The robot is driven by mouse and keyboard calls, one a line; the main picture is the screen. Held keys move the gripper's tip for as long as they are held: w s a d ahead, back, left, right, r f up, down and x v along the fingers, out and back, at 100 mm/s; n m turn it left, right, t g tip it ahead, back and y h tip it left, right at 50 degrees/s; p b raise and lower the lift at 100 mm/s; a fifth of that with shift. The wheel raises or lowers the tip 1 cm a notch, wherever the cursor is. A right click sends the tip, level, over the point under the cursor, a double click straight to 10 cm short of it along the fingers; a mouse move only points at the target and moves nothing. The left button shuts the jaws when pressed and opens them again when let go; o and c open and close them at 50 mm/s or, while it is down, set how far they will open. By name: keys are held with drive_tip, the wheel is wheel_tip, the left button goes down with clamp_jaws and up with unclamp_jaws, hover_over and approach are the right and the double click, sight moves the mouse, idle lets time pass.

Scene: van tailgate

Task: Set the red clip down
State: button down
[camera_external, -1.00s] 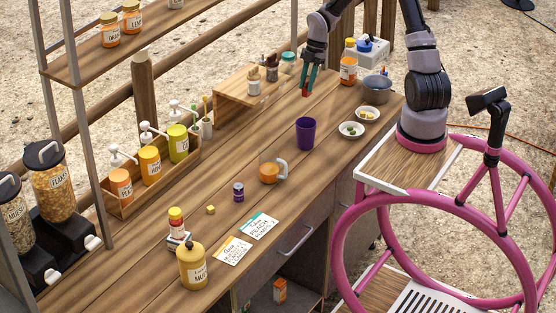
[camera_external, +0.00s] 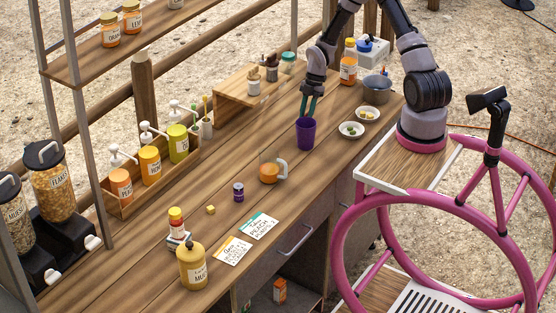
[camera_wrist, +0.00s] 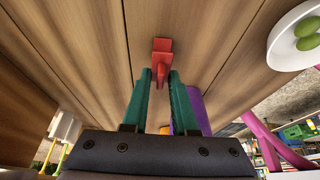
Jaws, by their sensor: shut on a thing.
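The red clip (camera_wrist: 161,56) shows in the wrist view between the tips of my gripper's teal fingers (camera_wrist: 161,74), with the wooden tabletop behind it. My gripper is shut on it. In the external view my gripper (camera_external: 309,112) points down, with its fingertips level with the rim of the purple cup (camera_external: 305,136). The clip is not visible there; the cup appears to hide it. The cup also shows in the wrist view (camera_wrist: 196,108), beside and partly behind the right finger. I cannot tell whether the clip touches the tabletop (camera_external: 250,152).
Two white bowls (camera_external: 343,133) with small items stand right of the cup. A wooden riser (camera_external: 232,92) is at left behind it. An orange mug (camera_external: 269,174) stands nearer the camera. Clear tabletop lies between the riser and the cup.

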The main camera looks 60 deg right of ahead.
drive_tip(key=c, duration=0.7)
unclamp_jaws()
drive_tip(key=shift+f, duration=0.1)
